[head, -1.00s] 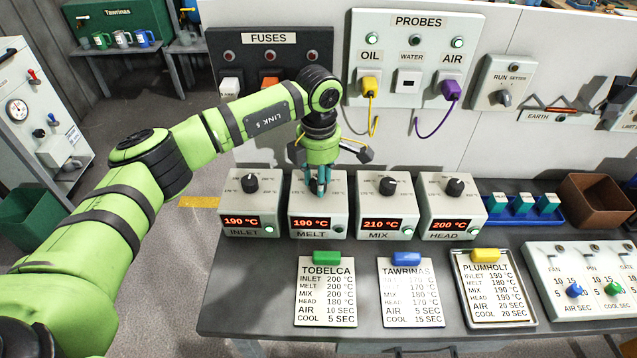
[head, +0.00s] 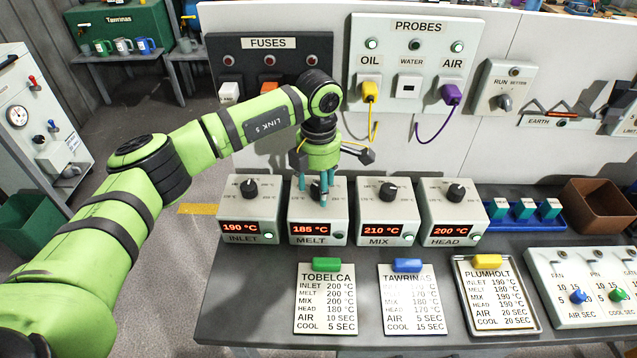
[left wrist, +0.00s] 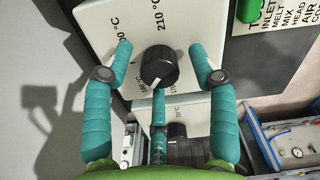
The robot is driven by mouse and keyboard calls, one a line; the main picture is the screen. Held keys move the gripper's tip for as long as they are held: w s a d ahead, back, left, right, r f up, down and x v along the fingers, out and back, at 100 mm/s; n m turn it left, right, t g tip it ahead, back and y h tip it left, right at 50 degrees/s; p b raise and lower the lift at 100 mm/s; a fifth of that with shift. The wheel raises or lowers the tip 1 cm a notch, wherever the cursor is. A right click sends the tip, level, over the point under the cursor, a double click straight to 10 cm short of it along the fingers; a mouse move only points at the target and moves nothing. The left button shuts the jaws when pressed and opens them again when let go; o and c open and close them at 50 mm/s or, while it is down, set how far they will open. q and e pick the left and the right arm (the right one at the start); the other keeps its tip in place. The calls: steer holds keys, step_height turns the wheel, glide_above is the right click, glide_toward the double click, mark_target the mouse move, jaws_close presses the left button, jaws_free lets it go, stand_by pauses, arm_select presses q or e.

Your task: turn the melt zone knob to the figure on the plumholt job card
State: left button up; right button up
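The melt unit (head: 315,230) is a pale box with a red display reading 185 °C. Its black knob (left wrist: 159,68) shows in the left wrist view, with a white pointer mark; in the head view my gripper mostly hides it. My left gripper (head: 322,190) is above the knob, pointing down. In the left wrist view its teal fingers stand spread around the knob, with gaps visible at the sides. The plumholt job card (head: 495,295), with a yellow clip, lies on the bench at right; its melt line reads 180 °C. My right gripper is not in view.
The inlet unit (head: 250,225) reads 190 °C, the mix unit (head: 385,228) 210 °C and the head unit (head: 450,228) 200 °C; they stand close beside the melt unit. The Tobelca card (head: 325,300) and Tawrinas card (head: 408,300) lie in front. The probes panel (head: 410,60) is behind.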

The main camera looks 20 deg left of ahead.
mark_target(319, 187)
arm_select(q)
steer(key=shift+r, duration=0.25)
step_height(319, 187, up, 12)
steer(key=shift+f, duration=0.2)
steer(key=shift+f, duration=0.1)
stand_by(0.4)
